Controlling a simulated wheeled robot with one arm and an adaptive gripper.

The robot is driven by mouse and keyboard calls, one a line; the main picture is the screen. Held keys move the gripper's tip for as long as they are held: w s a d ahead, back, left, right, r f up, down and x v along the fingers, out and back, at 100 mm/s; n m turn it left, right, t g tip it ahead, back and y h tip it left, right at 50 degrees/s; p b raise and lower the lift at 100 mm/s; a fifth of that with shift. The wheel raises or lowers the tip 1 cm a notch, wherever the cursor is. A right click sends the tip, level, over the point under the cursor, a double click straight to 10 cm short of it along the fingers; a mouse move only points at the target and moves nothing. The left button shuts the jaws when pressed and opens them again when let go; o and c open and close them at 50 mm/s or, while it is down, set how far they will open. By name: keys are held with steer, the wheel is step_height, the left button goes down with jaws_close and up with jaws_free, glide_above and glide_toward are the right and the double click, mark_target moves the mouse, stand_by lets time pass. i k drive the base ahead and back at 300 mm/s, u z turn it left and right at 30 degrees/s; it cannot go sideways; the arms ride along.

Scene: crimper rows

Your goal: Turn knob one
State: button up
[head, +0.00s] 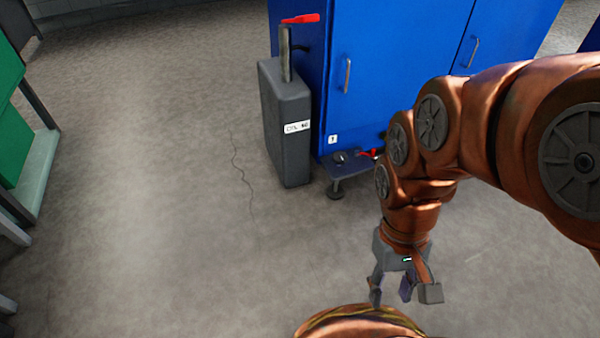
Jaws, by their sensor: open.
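A small dark ledge (352,167) juts out at the foot of the blue cabinet. A small dark knob-like part (340,158) sits on it, and a red handle-like part (368,153) is next to it, partly hidden by my arm. A small white label (333,139) is on the cabinet just above; its mark is too small to read surely. I cannot tell for certain which part is knob one. My gripper (403,296) points down, open and empty, above the floor at the lower right. It is apart from the ledge, nearer to the camera.
The blue cabinet (400,60) has doors with metal handles. A grey box (286,125) with a white label and a red lever (300,19) above it stands at its left side. A green unit (10,120) is at the left edge. The floor (150,200) between is clear.

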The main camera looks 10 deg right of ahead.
mark_target(339, 156)
steer(key=u, duration=0.6)
steer(key=i, duration=1)
steer(key=z, duration=0.8)
steer(key=i, duration=0.45)
steer(key=z, duration=0.55)
